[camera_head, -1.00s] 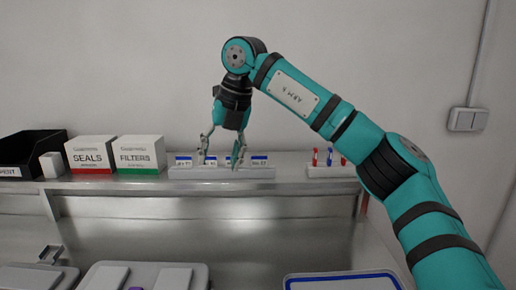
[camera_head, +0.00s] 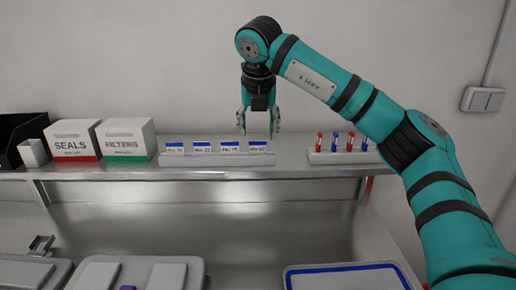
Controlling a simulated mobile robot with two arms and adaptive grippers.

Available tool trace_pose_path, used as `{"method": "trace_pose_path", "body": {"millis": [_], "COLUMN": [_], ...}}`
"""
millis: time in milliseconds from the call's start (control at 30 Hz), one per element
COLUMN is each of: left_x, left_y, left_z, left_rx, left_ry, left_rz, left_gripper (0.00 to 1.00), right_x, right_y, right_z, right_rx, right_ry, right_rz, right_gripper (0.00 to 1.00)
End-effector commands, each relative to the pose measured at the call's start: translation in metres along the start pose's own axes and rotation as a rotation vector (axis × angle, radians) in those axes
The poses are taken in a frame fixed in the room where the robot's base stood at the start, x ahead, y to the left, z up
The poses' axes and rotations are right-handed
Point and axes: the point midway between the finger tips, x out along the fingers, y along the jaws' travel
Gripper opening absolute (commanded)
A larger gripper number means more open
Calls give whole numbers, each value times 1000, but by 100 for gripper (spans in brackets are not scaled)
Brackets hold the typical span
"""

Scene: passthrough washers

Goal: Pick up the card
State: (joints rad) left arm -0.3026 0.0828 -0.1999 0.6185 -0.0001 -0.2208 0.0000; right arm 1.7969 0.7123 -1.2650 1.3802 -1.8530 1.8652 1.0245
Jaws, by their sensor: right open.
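Several white cards with blue top edges stand upright in a row in a long pale holder (camera_head: 218,160) on the shelf. The rightmost card (camera_head: 258,147) is at the holder's right end. The other cards (camera_head: 202,147) stand to its left. My right gripper (camera_head: 258,130) points down over the rightmost card, with its fingers apart and nothing between them. Its fingertips appear just above that card's top edge; whether they touch it, I cannot tell. My left gripper is not in view.
A rack (camera_head: 343,157) with several red and blue tubes stands right of the holder. A FILTERS box (camera_head: 124,140), a SEALS box (camera_head: 75,140) and a black bin (camera_head: 18,132) stand to the left. A blue-lined tray (camera_head: 342,280) lies below the metal shelf (camera_head: 290,172).

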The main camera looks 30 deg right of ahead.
Motion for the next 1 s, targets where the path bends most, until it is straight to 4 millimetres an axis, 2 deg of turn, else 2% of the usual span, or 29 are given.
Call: {"method": "trace_pose_path", "body": {"millis": [267, 367, 500, 800, 1000], "left_x": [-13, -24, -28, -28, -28], "left_y": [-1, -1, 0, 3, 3], "left_z": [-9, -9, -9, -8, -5], "left_rx": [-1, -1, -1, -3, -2], "left_ry": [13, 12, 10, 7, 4], "left_rz": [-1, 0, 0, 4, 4], "left_gripper": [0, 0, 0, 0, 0], "right_x": [20, 35, 54, 61, 61], "right_y": [-1, -2, -2, -1, -1], "right_z": [2, 4, 3, 2, 3], "right_rx": [0, -1, 0, 0, 0], "right_ry": [3, 4, 3, 0, 0], "right_rz": [-1, -2, 0, 2, 2], "right_gripper": [55, 55, 55, 55, 32]}}
